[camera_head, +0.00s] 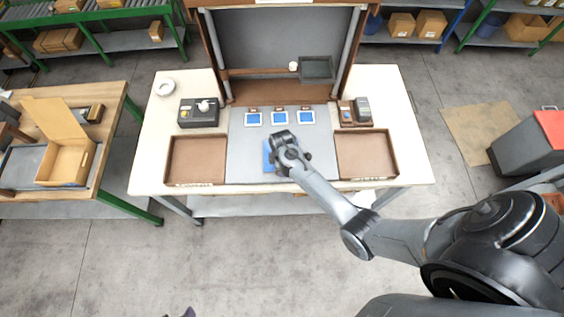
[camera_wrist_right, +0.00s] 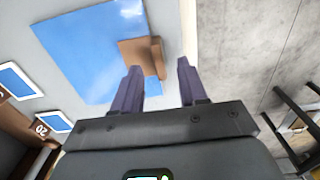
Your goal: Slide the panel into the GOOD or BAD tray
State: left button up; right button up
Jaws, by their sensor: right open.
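The blue panel (camera_wrist_right: 90,60) lies flat on the grey work surface, with a brown block-like handle (camera_wrist_right: 140,55) at its edge. In the head view the panel (camera_head: 268,155) is mostly hidden under my right gripper (camera_head: 281,160). In the right wrist view the right gripper (camera_wrist_right: 160,66) is open, its two fingers apart and pointing at the brown handle; contact cannot be told. One brown tray (camera_head: 197,184) sits on the left of the grey surface and another (camera_head: 367,178) on the right. Both look empty; their front labels are too small to read. My left gripper is not seen.
Three small blue-faced cards (camera_head: 279,118) lie in a row behind the panel. A black control box (camera_head: 198,112) stands back left, small devices (camera_head: 354,110) back right. A tape roll (camera_head: 166,87) is at the far left. The front table edge is near the panel.

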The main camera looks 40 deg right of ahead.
jog(key=shift+f, duration=1.15)
grip_shut()
